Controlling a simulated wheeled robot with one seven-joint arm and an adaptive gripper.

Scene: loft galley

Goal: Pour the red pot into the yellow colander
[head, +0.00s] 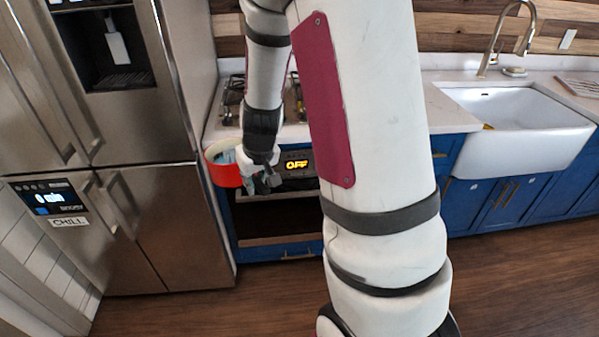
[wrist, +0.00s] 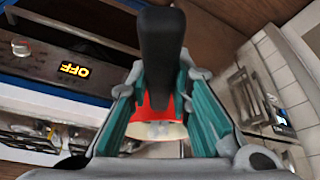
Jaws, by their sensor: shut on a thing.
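The red pot (head: 222,175) hangs in front of the stove in the head view, held clear of the floor. Its rim is pale and something bluish-grey shows inside, too small to name. My gripper (head: 266,178) is at the pot's right side. In the wrist view my gripper's teal fingers (wrist: 160,85) are shut on the pot's black handle (wrist: 162,40), and part of the red pot (wrist: 150,108) shows beyond them. A small bit of yellow (head: 488,127), likely the yellow colander, shows inside the sink; the rest is hidden by the sink wall.
The white sink (head: 535,145) with a gold faucet (head: 497,40) is at the right. The oven (head: 280,215), its display reading OFF, is behind the pot. A steel fridge (head: 150,215) stands close on the left. The wooden floor at the right is clear.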

